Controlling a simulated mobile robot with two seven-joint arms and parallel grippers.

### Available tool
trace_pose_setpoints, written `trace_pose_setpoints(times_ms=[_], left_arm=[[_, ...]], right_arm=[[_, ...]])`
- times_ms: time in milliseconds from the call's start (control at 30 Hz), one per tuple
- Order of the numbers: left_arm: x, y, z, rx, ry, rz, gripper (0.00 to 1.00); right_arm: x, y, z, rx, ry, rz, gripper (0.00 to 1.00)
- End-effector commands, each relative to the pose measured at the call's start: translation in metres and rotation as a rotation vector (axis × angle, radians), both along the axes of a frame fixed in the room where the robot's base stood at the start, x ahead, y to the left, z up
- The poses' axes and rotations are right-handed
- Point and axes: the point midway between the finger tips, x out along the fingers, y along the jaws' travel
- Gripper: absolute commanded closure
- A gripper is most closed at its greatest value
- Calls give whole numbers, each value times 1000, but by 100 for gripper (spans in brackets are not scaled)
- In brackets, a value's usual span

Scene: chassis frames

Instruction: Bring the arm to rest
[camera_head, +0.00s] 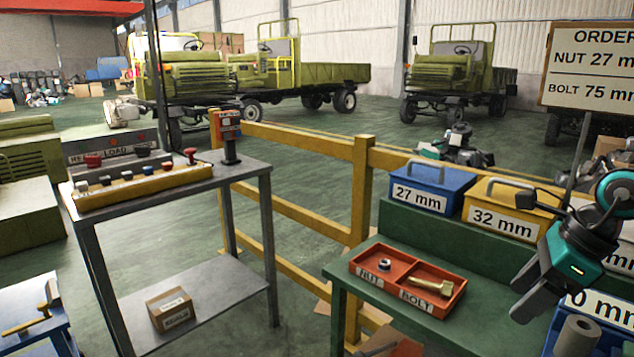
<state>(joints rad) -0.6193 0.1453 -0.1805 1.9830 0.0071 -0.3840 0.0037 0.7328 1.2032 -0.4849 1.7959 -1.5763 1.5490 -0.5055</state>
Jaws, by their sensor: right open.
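My right gripper (522,295), dark with a teal wrist, hangs at the right over the right end of the green bench (393,322). Its jaws are open, and I see nothing between them. It is to the right of the red tray (461,296) and apart from it. The tray has a compartment marked NUT holding a nut (384,264) and one marked BOLT holding a brass-coloured bolt (434,286). My left gripper is not in view.
A blue 27 mm box (427,188) and a yellow 32 mm box (505,208) stand behind the tray. More boxes are partly hidden by my right arm. An order board (592,65) stands at the right. A yellow rail (361,190) separates the bench from a control table (250,168).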

Motion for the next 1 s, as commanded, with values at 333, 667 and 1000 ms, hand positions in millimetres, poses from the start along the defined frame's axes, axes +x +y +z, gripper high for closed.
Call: trace_pose_setpoints(times_ms=[333, 667, 1000], left_arm=[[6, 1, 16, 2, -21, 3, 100], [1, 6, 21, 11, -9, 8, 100], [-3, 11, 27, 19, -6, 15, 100]], right_arm=[[-11, 178, -29, 877, 172, -123, 36], [-2, 209, -53, 1875, 675, -1035, 36], [-91, 171, -224, -1752, -988, 2002, 36]])
